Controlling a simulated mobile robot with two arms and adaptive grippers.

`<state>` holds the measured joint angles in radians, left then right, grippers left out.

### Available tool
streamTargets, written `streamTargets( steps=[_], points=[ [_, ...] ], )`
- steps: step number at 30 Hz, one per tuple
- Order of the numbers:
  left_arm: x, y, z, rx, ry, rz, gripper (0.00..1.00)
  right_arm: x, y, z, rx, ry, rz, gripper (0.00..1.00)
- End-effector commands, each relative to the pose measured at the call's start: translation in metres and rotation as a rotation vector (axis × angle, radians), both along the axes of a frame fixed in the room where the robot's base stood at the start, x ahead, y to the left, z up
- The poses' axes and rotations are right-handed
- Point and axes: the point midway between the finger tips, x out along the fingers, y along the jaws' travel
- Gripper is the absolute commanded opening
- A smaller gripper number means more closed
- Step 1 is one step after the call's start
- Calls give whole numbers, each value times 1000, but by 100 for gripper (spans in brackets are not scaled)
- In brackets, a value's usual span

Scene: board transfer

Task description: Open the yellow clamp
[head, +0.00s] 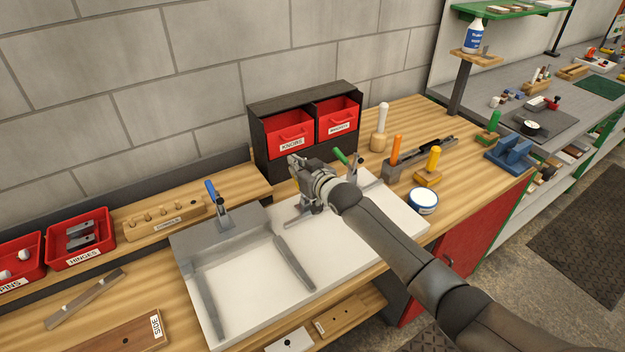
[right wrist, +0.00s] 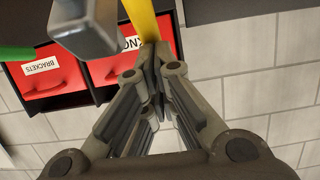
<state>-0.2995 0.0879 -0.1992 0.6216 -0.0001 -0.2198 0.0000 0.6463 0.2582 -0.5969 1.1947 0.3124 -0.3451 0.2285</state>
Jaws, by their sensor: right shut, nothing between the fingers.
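My right gripper (head: 298,162) is over the back of the white fixture (head: 345,262), in front of the red drawers. In the right wrist view the gripper (right wrist: 150,58) has its fingers together with nothing between them. A yellow handle (right wrist: 142,18) shows there just beyond the fingertips, very close to them; I cannot tell if they touch. A grey metal part (right wrist: 90,28) is beside it. In the head view the yellow clamp's handle is hidden behind my gripper and arm. My left gripper is not in view.
A blue-handled clamp (head: 212,192) stands at the fixture's left corner and a green-handled one (head: 341,156) right of my gripper. A dark cabinet with red drawers (head: 290,136) stands close behind.

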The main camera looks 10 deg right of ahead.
Motion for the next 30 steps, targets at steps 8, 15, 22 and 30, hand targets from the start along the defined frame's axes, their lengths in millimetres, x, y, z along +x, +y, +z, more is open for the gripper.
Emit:
streamTargets(
  steps=[8, 15, 22, 30],
  points=[
    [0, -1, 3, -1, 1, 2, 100, 17, 6, -7, -68, 184, 0, 0],
    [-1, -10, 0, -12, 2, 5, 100, 25, 9, -14, -129, 354, -1, 0],
    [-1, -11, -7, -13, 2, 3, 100, 28, 11, -25, -191, 529, -1, 0],
    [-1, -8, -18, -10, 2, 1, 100, 31, 11, -36, -221, 610, 0, 0]
  ],
)
